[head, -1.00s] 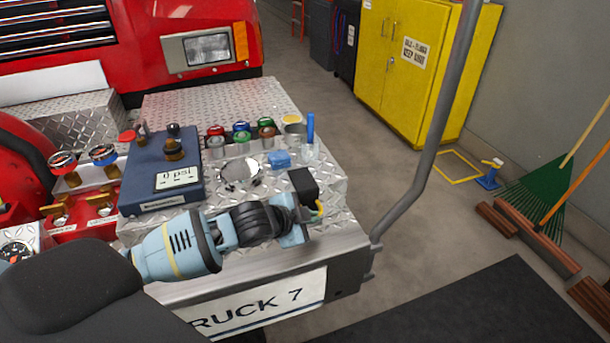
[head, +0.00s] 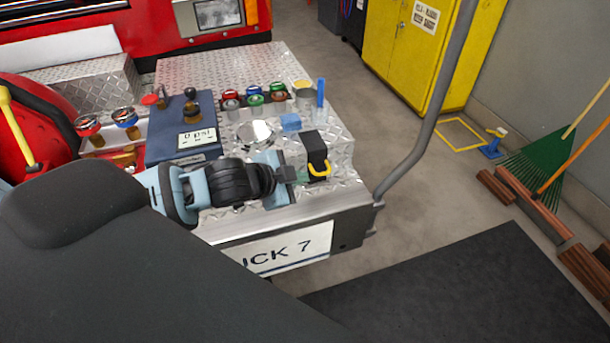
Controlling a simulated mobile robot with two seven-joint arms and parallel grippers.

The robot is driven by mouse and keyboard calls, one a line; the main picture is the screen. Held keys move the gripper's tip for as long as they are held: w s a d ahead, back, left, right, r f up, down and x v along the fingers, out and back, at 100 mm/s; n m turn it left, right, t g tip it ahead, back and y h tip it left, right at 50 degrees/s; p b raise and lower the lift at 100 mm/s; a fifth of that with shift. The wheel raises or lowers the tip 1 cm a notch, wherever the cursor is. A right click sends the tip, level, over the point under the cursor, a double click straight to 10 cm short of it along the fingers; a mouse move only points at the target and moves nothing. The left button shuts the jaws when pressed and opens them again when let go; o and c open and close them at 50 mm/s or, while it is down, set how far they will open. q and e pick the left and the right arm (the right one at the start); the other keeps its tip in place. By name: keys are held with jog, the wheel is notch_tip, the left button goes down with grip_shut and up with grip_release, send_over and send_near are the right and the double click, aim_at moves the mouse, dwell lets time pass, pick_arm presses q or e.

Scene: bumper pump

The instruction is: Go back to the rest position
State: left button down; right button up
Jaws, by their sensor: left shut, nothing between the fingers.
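My left arm comes in from the left above the front edge of the diamond-plate bumper (head: 215,72). My right gripper is not in view.
A blue panel with a psi display (head: 197,138) stands on the bumper. A grey pole (head: 430,125) rises at the right corner.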

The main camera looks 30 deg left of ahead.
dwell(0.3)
pick_arm(q)
jog(key=s+d+f+n+h, duration=0.15)
jog(key=s+d+f, duration=0.3)
jog(key=f, duration=0.55)
jog(key=s+d+f+n+g+y, duration=0.1)
jog(key=s+f+n, duration=0.3)
jog(key=s+f, duration=0.4)
jog(key=s+d+f+n+g+y, duration=0.1)
jog(key=s+f, duration=0.6)
jog(key=s, duration=0.9)
jog(key=d+n, duration=0.1)
jog(key=n, duration=0.1)
jog(key=shift+f+n, duration=0.35)
jog(key=shift+f, duration=0.05)
jog(key=shift+y, duration=0.25)
